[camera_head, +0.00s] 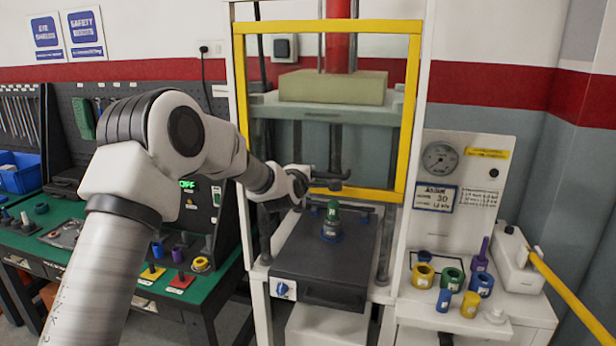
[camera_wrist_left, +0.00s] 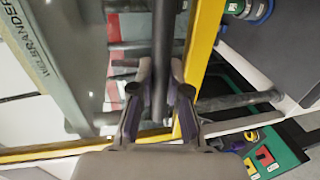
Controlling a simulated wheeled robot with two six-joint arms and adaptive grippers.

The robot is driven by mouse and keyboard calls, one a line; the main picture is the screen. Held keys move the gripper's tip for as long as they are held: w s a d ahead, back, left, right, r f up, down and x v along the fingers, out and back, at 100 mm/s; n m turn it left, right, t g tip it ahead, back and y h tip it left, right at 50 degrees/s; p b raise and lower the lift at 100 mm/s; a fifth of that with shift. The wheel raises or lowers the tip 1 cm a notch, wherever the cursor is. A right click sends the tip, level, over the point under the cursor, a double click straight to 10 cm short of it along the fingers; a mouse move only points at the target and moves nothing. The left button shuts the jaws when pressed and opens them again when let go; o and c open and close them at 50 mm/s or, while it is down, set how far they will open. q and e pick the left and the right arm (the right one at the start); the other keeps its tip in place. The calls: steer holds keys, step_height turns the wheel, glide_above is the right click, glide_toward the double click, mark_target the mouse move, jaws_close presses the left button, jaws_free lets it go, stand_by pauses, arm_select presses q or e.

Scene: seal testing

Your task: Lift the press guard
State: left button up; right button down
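The press guard (camera_head: 407,130) is a clear panel in a yellow frame on the front of the press; its frame also shows in the left wrist view (camera_wrist_left: 208,35). A dark bar handle (camera_wrist_left: 163,45) runs along its lower edge. My left gripper (camera_head: 330,180) reaches this lower edge from the left. In the left wrist view my left gripper (camera_wrist_left: 162,85) has a finger on each side of the handle, and the tips appear to press against it. My right gripper is not in view.
Below the guard, a green and blue part (camera_head: 332,222) stands on the dark press bed (camera_head: 290,265). A foam-like block (camera_head: 333,86) sits behind the guard. Coloured rings and plugs stand on a white shelf (camera_head: 525,305) at right. A green workbench (camera_head: 215,285) is at left.

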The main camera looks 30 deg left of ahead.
arm_select(q)
steer(key=o, duration=0.4)
steer(key=shift+c, duration=0.2)
steer(key=shift+s, duration=0.15)
steer(key=v, duration=1.1)
steer(key=shift+s, duration=0.3)
